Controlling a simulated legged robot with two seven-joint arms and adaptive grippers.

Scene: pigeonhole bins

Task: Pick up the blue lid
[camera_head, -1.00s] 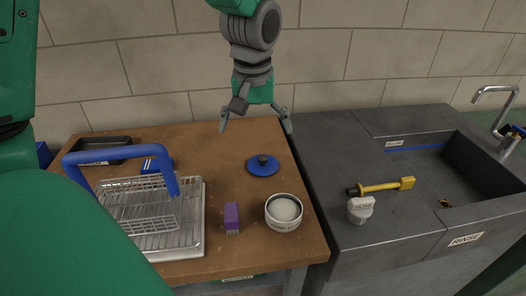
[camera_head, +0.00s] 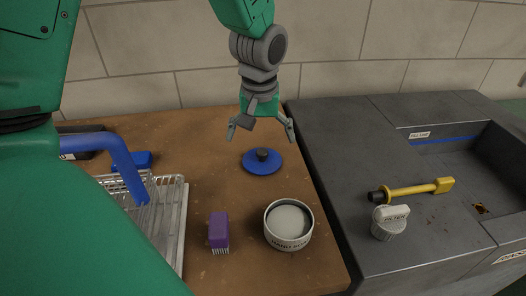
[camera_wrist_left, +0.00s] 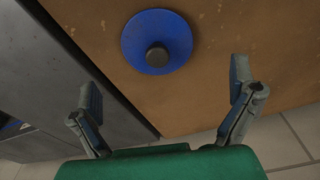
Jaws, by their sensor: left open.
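The blue lid (camera_head: 262,162) is a round disc with a dark knob on top. It lies flat on the brown table near its back right part. It also shows in the left wrist view (camera_wrist_left: 140,32), near the top, ahead of the fingers. My left gripper (camera_head: 261,134) is open and empty, above and behind the lid in the head view, not touching it. Its two spread fingers also show in the left wrist view (camera_wrist_left: 165,103), with the lid beyond the gap between them. My right gripper is not in view.
On the table (camera_head: 240,271) stand a round tin (camera_head: 289,241), a purple brush (camera_head: 219,231) and a wire rack (camera_head: 172,222) with a blue handle. A grey sink counter (camera_head: 335,165) adjoins on the right, holding a white filter knob (camera_head: 390,222) and a yellow-handled tool (camera_head: 415,189).

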